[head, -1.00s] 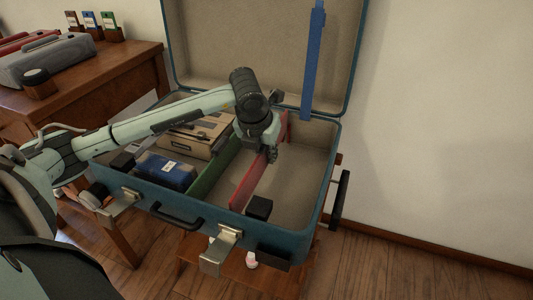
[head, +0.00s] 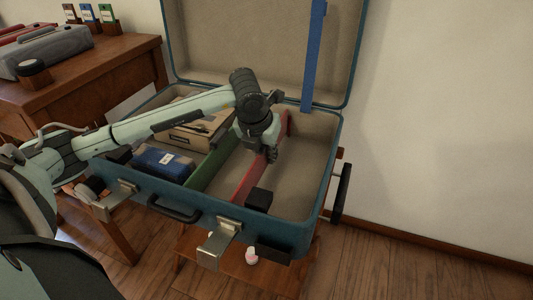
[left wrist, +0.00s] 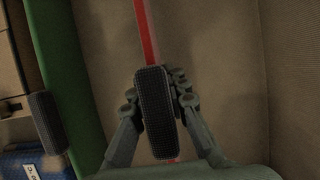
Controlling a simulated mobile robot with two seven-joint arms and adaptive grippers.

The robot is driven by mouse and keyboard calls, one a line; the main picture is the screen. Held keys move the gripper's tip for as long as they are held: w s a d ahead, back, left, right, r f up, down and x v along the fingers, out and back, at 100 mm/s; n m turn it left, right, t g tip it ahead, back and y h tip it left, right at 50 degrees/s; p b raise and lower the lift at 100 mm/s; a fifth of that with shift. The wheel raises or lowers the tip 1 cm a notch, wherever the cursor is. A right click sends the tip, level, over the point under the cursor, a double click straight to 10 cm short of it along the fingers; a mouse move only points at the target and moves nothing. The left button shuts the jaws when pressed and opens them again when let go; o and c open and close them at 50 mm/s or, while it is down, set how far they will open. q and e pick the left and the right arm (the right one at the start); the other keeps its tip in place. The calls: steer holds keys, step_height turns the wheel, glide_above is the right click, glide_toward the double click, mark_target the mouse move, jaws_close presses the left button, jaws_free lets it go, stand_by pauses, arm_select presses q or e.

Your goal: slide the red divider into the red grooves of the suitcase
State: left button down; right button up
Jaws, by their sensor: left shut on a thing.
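The open blue suitcase (head: 300,232) stands in the middle of the head view, its lid leaning back. The red divider (head: 244,182) stands upright on edge inside it, running front to back to the right of a green divider (head: 207,171). My left gripper (head: 271,155) is shut on the red divider near its middle, from above. In the left wrist view the red divider (left wrist: 146,30) shows as a thin strip passing under the gripper (left wrist: 160,110). The red grooves cannot be made out. My right gripper is not in view.
A blue packet (head: 163,168) and a beige box (head: 197,137) lie in the suitcase left of the green divider. A black block (head: 258,199) is at the front wall. A blue strip (head: 313,60) hangs at the lid. The right compartment is empty.

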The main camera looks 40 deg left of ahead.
arm_select(q)
steer(key=shift+f+b, duration=0.85)
steer(key=shift+f, duration=0.15)
steer(key=c, duration=1.4)
jaws_free()
steer(key=shift+r, duration=0.1)
steer(key=v, duration=1.2)
steer(key=shift+s, duration=0.1)
